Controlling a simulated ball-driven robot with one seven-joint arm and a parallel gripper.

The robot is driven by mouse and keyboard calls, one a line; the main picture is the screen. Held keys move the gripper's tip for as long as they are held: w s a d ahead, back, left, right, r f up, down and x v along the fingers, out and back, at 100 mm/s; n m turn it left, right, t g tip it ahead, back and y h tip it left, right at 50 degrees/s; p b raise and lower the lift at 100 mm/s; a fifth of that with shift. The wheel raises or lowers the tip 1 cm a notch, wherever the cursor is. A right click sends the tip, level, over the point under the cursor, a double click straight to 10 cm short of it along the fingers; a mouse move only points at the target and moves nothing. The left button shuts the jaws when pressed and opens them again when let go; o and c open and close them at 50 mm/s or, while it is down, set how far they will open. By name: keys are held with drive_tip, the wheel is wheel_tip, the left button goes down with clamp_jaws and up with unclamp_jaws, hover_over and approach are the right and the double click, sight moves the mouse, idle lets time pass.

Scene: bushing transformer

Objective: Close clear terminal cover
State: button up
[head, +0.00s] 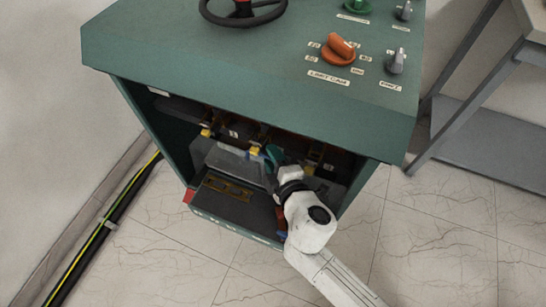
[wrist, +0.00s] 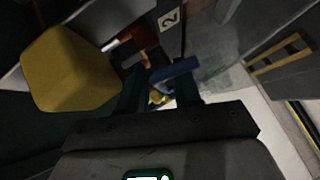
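The clear terminal cover (head: 238,164) looks like a grey, see-through panel. It sits tilted inside the open front compartment of the green cabinet, left of my gripper (head: 270,158). In the wrist view a hazy grey panel (wrist: 222,50), probably the cover, is right of my gripper (wrist: 160,92). The two dark green fingers stand apart. A blue bar (wrist: 175,70) crosses near the right fingertip; I cannot tell whether they touch. Nothing is visibly clamped. My wrist and the dim light hide part of the compartment in the head view.
The cabinet's top (head: 250,60) overhangs the compartment. A yellow bracket (head: 228,187) lies on the dark lower surface. A grey table frame (head: 465,110) stands at the right.

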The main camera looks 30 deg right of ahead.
drive_tip(key=shift+c, duration=0.3)
clamp_jaws()
drive_tip(key=shift+f, duration=0.1)
